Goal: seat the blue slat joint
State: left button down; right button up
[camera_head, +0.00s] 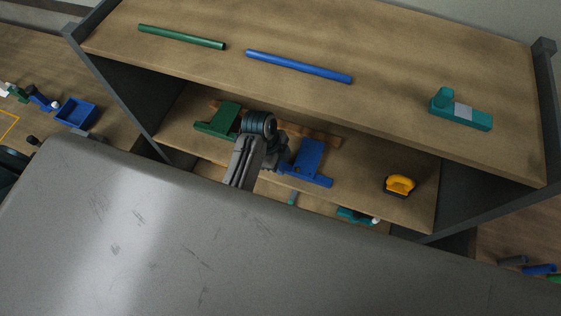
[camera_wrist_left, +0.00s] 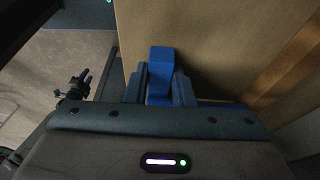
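The blue slat joint (camera_head: 309,163), a blue block with a flat foot, is on the middle shelf (camera_head: 361,195), against or close to a wooden slat (camera_head: 325,139). My left gripper (camera_head: 283,158) reaches in from the front at its left side. In the left wrist view, the blue joint (camera_wrist_left: 161,68) stands between the two fingers (camera_wrist_left: 160,92), which press close on both its sides. The gripper looks shut on it. The joint's lower part is hidden by the gripper body. Whether the joint is on the slat cannot be told. My right gripper is not in view.
A green joint (camera_head: 219,120) sits left of my wrist on the same shelf. A yellow-black tool (camera_head: 399,186) stands at right. The upper board holds a green rod (camera_head: 181,37), a blue rod (camera_head: 298,66) and a teal block (camera_head: 461,110). This board overhangs the work area.

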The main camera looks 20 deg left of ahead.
pick_arm(q)
jog(key=shift+r, duration=2.5)
